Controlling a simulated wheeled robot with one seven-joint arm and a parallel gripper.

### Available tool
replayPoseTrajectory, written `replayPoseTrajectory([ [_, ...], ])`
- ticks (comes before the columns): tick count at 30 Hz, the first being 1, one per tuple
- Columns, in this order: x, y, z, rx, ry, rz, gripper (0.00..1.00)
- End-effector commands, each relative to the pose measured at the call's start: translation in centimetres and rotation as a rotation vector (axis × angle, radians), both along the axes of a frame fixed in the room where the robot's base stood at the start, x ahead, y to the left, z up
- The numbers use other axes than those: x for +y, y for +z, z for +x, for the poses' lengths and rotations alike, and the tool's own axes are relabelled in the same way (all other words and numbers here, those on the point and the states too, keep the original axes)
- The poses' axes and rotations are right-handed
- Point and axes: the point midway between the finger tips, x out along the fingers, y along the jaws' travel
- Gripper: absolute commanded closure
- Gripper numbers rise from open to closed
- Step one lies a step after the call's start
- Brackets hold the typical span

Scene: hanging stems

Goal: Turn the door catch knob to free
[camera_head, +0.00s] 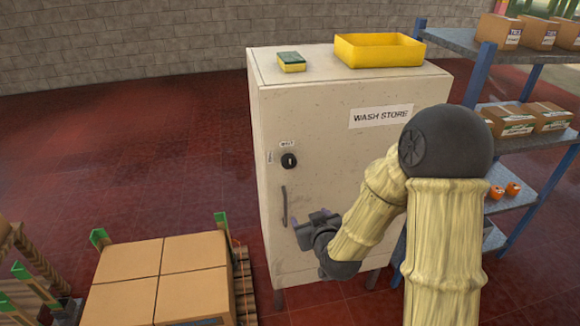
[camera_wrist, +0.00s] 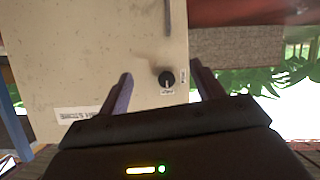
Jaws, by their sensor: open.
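The door catch knob (camera_head: 289,160) is a round black knob on the cream cabinet door, near its left edge in the head view. Small labels sit above it and to its left. In the wrist view, which looks upside down, the knob (camera_wrist: 167,78) shows between my two fingers, apart from them. The cream cabinet (camera_head: 350,135) carries a "WASH STORE" sign, and its door looks shut. A dark vertical handle (camera_head: 284,206) is below the knob. My gripper (camera_head: 292,222) is open and empty, in front of the door near the handle, lower than the knob.
A yellow tray (camera_head: 380,50) and a green-and-yellow sponge (camera_head: 291,62) lie on the cabinet top. A pallet of cardboard boxes (camera_head: 160,275) stands at the lower left. A blue-framed shelf (camera_head: 530,150) with boxes is at right. Red floor (camera_head: 150,150) left of the cabinet is clear.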

Motion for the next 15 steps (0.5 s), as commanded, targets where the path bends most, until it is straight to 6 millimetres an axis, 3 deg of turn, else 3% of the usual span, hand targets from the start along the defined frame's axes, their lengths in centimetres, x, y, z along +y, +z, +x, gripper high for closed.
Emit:
replayPoseTrajectory([
  [6, 2.4, 1.1, 1.3, -0.24, -0.017, 0.059, 0.34],
  [15, 2.9, 2.6, 1.4, -0.417, -0.075, 0.094, 0.34],
])
